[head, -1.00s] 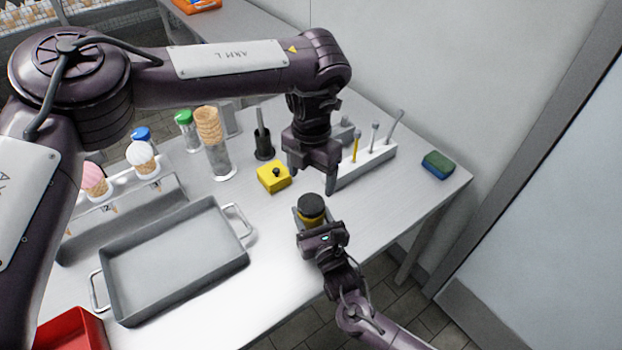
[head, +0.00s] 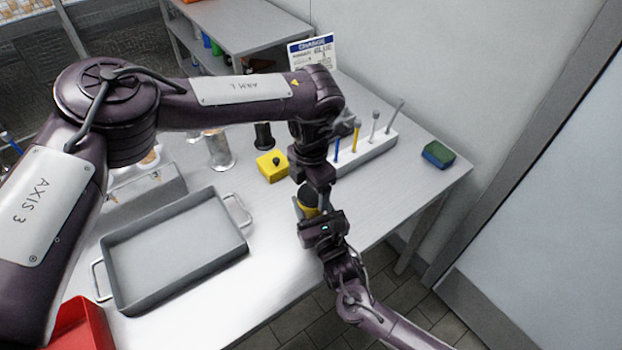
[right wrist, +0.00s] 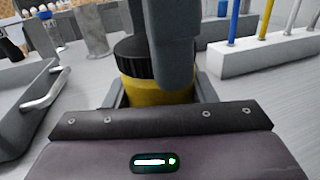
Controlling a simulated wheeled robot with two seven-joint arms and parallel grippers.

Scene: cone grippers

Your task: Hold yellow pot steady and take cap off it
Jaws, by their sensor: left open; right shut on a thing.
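The yellow pot (right wrist: 152,92) stands upright on the table near its front edge, with a dark ribbed cap (right wrist: 130,58) on top. In the head view the pot (head: 309,212) is partly hidden by my arms. My right gripper (head: 312,217) is shut around the pot's sides from the front. My left gripper (head: 314,190) points down at the cap and is open. In the right wrist view one dark left finger (right wrist: 172,45) stands in front of the cap and upper pot. The other finger is hard to make out.
A yellow block with a black knob (head: 272,166) sits behind and left of the pot. A white rack of upright tools (head: 368,155) stands behind right. A grey tray (head: 175,255) lies left. A green-blue sponge (head: 438,155) lies at the right; the table between is clear.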

